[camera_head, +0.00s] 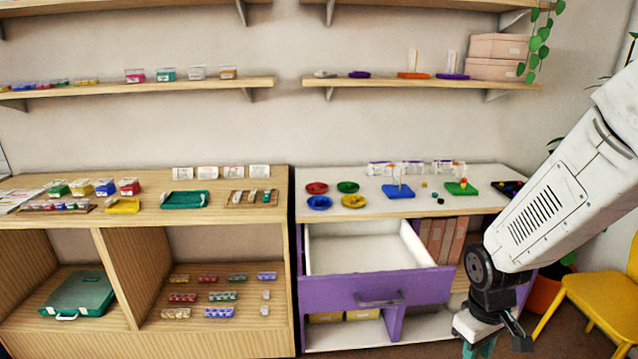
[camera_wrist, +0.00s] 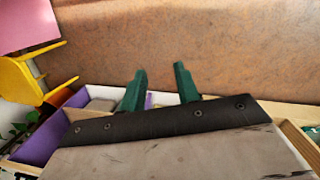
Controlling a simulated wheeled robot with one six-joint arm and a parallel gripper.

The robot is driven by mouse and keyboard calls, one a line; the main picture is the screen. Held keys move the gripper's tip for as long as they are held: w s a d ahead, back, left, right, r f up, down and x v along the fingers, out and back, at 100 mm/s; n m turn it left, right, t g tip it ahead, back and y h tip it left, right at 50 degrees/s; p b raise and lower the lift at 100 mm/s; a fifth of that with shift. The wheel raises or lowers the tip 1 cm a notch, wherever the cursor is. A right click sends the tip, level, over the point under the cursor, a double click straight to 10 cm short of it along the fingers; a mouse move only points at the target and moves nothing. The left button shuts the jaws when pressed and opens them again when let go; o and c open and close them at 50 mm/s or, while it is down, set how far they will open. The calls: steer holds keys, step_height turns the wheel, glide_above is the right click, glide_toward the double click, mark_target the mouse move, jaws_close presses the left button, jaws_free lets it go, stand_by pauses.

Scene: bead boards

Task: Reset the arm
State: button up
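My arm comes in from the right edge of the head view and hangs down in front of the purple cabinet's right side. My gripper (camera_head: 478,345) is at the bottom of that view, low by the floor, partly cut off by the frame's edge. In the wrist view, its two green fingers (camera_wrist: 160,78) stand apart with nothing between them, against brown floor. The gripper is open and empty.
A purple drawer (camera_head: 375,292) is pulled open and looks empty. Bead boards and dishes sit on the white top (camera_head: 440,209). A yellow chair (camera_head: 600,300) stands at the right, near my arm; it also shows in the wrist view (camera_wrist: 22,80). Wooden shelving (camera_head: 150,216) stands left.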

steer(key=s+a+r+m+t, duration=0.1)
steer(key=s+a+r+m, duration=0.1)
steer(key=s+r, duration=0.5)
steer(key=s+a+r+m+t+y, duration=0.1)
steer(key=s+r+m, duration=0.1)
steer(key=s+r, duration=0.6)
steer(key=shift+a+r, duration=0.4)
steer(key=shift+r, duration=3)
